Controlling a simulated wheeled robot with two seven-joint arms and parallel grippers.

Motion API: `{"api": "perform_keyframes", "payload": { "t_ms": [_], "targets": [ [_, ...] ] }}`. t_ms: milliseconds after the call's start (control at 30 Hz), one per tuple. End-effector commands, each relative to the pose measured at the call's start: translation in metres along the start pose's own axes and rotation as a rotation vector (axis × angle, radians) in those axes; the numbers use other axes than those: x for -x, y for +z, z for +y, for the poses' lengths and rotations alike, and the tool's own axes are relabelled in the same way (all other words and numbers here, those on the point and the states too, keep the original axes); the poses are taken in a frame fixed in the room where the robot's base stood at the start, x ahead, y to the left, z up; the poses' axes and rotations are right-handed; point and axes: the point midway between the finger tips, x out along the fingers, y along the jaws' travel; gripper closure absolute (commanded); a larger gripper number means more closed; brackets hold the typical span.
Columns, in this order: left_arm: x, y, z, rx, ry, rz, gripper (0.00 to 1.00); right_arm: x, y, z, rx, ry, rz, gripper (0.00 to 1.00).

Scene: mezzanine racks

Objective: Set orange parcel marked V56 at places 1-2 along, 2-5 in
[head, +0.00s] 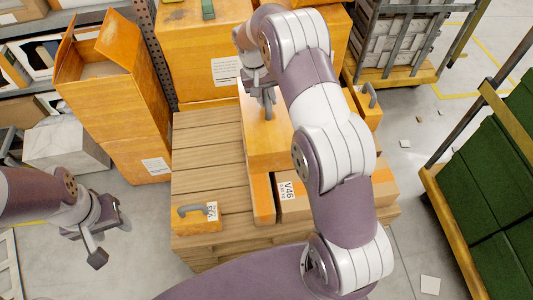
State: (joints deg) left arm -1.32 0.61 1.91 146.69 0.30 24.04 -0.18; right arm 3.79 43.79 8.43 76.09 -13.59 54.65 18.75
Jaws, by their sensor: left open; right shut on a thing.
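My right gripper (266,90) is shut on the grey handle on top of a tall orange parcel (266,146). The parcel is over the middle of the slatted wooden pallet (205,150); I cannot tell whether it touches what is below. No marking shows on it, so I cannot confirm it as V56. My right arm hides its right side. A brown box marked V46 (291,195) and a narrow orange parcel (261,197) stand at the pallet's near right. A small orange parcel with a grey handle (197,218) sits at its near left corner. My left gripper (108,238) is open and empty, left of the pallet.
Large orange boxes (195,55) stand behind the pallet. An open orange carton (95,70) stands on the left by a grey-white box (65,146). A rack with green goods (500,190) is on the right. The pallet's left slats are mostly bare.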

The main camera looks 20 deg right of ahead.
Motion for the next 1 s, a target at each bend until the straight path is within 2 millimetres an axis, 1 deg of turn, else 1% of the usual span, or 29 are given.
{"api": "perform_keyframes", "payload": {
  "t_ms": [33,67,200,233,300,467,633,1000],
  "targets": [
    [-0.008,0.001,0.000,0.000,0.000,0.001,0.49,-0.005,-0.003,-0.001,-0.004,-0.002,0.005,1.00],
    [-0.012,0.001,0.000,0.000,0.000,0.001,0.49,-0.009,-0.003,-0.001,-0.005,-0.002,0.005,1.00],
    [-0.036,0.004,0.000,0.000,0.000,0.001,0.49,-0.035,-0.003,-0.006,-0.005,-0.002,0.003,1.00],
    [-0.032,0.004,0.000,0.000,0.000,0.000,0.49,-0.037,-0.002,-0.006,-0.004,-0.001,0.001,1.00],
    [-0.034,0.004,0.000,0.000,0.000,0.001,0.49,-0.050,-0.003,-0.009,-0.003,-0.001,0.002,1.00],
    [-0.035,0.004,0.000,0.000,0.000,0.001,0.49,-0.068,-0.003,-0.013,-0.004,-0.001,0.003,1.00],
    [-0.039,0.004,0.000,0.000,0.000,0.001,0.49,-0.094,-0.002,-0.018,-0.003,-0.001,0.002,1.00],
    [-0.040,0.004,0.000,0.000,0.000,0.001,0.49,-0.099,-0.003,-0.019,-0.003,-0.002,0.004,1.00]
  ]
}}
